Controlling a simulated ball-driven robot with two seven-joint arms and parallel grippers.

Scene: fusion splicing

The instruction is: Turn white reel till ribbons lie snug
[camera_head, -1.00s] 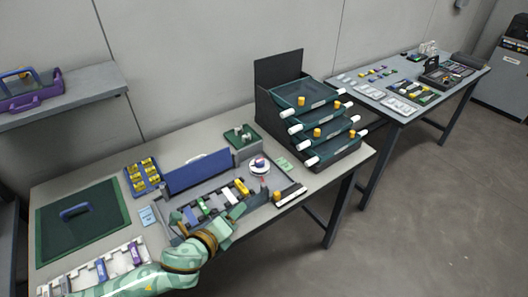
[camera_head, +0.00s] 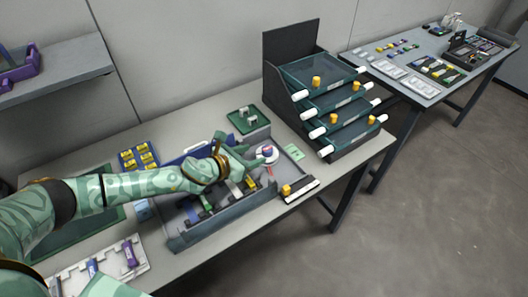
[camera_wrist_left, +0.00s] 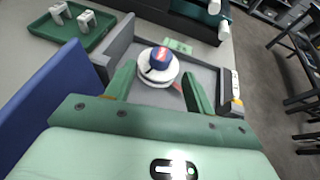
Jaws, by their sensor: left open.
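The white reel (camera_head: 265,157) sits at the right end of the grey open box (camera_head: 178,243). It has a blue knob with a red mark on top. In the left wrist view the white reel (camera_wrist_left: 150,76) lies between my fingers. My left gripper (camera_head: 255,159) is open, with its fingers on either side of the reel; I cannot tell whether they touch it. The left gripper (camera_wrist_left: 159,88) shows both green fingers apart. A small red strip shows beside the reel; where the ribbons run is mostly hidden by my arm. My right gripper is out of view.
Blue, green and yellow pieces lie in the box, partly under my arm. A blue panel (camera_wrist_left: 55,92) stands along its back. A green tray (camera_head: 243,120) sits behind, and stacked drawers (camera_head: 325,100) stand to the right. A black-and-white block (camera_head: 300,190) lies right of the box.

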